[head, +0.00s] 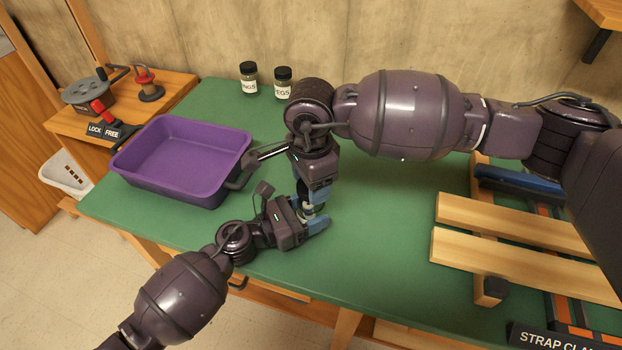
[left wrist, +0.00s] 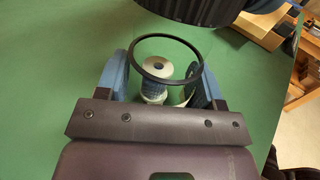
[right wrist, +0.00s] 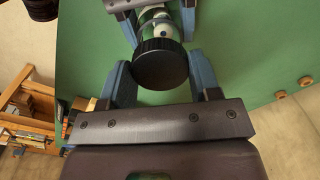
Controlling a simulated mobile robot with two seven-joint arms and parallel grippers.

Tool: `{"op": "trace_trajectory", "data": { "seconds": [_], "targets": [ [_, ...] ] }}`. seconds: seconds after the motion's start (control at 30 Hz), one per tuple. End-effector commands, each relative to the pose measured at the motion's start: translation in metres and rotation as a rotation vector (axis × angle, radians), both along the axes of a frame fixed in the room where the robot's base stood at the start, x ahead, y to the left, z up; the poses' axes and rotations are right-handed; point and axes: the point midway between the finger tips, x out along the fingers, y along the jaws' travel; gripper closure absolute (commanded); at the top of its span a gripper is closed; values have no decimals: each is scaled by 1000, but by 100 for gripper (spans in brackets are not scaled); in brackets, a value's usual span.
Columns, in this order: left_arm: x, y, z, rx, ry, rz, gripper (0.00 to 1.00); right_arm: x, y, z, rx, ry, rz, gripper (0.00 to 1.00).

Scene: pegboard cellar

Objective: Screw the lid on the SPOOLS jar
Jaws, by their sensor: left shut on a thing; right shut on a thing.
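A clear glass jar with spools (left wrist: 153,92) inside stands between the blue fingers of my left gripper (head: 311,214), which is shut on it low over the green bench. Its round open mouth shows as a dark ring in the left wrist view. Its label is not readable. My right gripper (head: 318,190) points down from above and is shut on a black ribbed lid (right wrist: 160,64). The lid lies over the jar in the right wrist view; I cannot tell how large the gap between them is. In the head view the grippers mostly hide both.
A purple tray (head: 122,161) stands left on the green bench (head: 370,240). Two lidded jars (head: 249,80) (head: 283,83) stand by the wall; their labels are partly hidden. Wooden clamp bars (head: 520,262) lie at the right. The bench front centre is clear.

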Motion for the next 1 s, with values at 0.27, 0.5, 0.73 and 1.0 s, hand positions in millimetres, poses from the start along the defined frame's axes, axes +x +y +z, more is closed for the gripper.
{"op": "trace_trajectory", "data": {
  "seconds": [0.27, 0.5, 0.73, 1.0],
  "targets": [
    [0, 0, 0, 0, 0, 0, 81, 0, 0, -13, 0, 0, 0, 65],
    [0, 0, 0, 0, 0, 0, 81, 0, 0, -17, 0, 0, 0, 65],
    [0, 0, 0, 0, 0, 0, 81, 0, 0, -17, 0, 0, -1, 65],
    [0, 0, 0, 0, 0, 0, 81, 0, 0, -18, 0, 0, -1, 65]
  ]
}}
